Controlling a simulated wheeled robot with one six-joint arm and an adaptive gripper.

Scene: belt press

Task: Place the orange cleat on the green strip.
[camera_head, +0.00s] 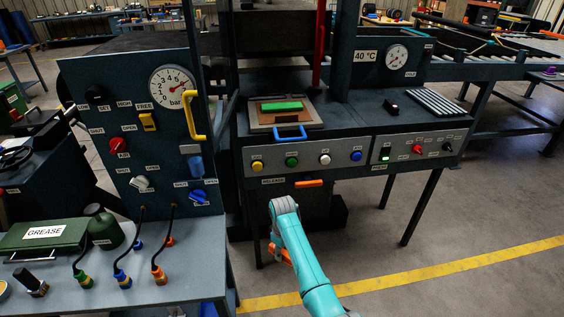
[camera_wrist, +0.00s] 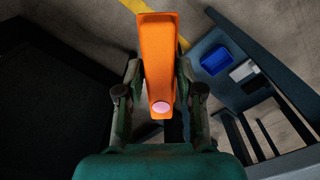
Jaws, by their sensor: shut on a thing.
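The green strip (camera_head: 282,105) lies on a brown block on the press bed, in the upper middle of the head view. My gripper (camera_wrist: 159,72) is shut on the orange cleat (camera_wrist: 158,50), which lies lengthwise between the fingers in the wrist view. A pink round spot shows at the cleat's near end. In the head view part of an orange piece (camera_head: 281,255) shows low beside my arm, below and in front of the press table, well apart from the strip. My arm hides most of my gripper there.
A blue handle (camera_head: 289,133) stands before the strip. The button panel (camera_head: 305,160) and an orange release lever (camera_head: 309,183) lie between my arm and the strip. A yellow handle (camera_head: 194,115) sticks out at left. Open floor (camera_head: 480,220) lies to the right.

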